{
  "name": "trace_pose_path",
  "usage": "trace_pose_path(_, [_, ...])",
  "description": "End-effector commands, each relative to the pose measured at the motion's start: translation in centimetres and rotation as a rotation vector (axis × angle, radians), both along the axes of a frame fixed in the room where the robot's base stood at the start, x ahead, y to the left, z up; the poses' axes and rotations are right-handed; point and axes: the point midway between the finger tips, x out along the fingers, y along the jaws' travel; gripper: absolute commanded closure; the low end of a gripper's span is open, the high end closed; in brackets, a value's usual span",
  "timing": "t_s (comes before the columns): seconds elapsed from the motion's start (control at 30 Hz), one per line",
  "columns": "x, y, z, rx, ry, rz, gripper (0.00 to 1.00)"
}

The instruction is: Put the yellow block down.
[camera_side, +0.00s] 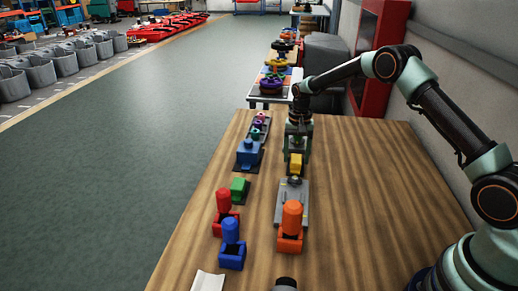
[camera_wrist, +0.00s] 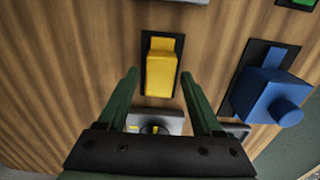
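The yellow block (camera_wrist: 161,72) sits on a flat black pad (camera_wrist: 161,41) on the wooden table in the wrist view. In the side view the yellow block (camera_side: 296,163) shows directly below my gripper (camera_side: 297,150). My gripper (camera_wrist: 160,76) is open in the wrist view, with one green finger on each side of the block's near end. A gap shows between the block and each finger. Whether the fingertips reach down beside the block or stay above it is hard to tell.
A blue block (camera_wrist: 265,96) on a black pad stands to the right in the wrist view. Green, red and blue pieces stand to the left. The table's right side is clear.

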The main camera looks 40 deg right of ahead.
Motion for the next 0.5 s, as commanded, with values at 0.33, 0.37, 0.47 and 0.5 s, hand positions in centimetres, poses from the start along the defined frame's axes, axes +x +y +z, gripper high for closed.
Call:
trace_pose_path(0.33, [0.0,0.0,0.2,0.0,0.0,0.0,0.26])
trace_pose_path(0.37, [0.0,0.0,0.3,0.0,0.0,0.0,0.26])
trace_pose_path(0.47, [0.0,0.0,1.2,0.0,-0.001,0.0,0.26])
trace_pose_path(0.5, [0.0,0.0,1.8,-0.001,-0.002,0.0,0.26])
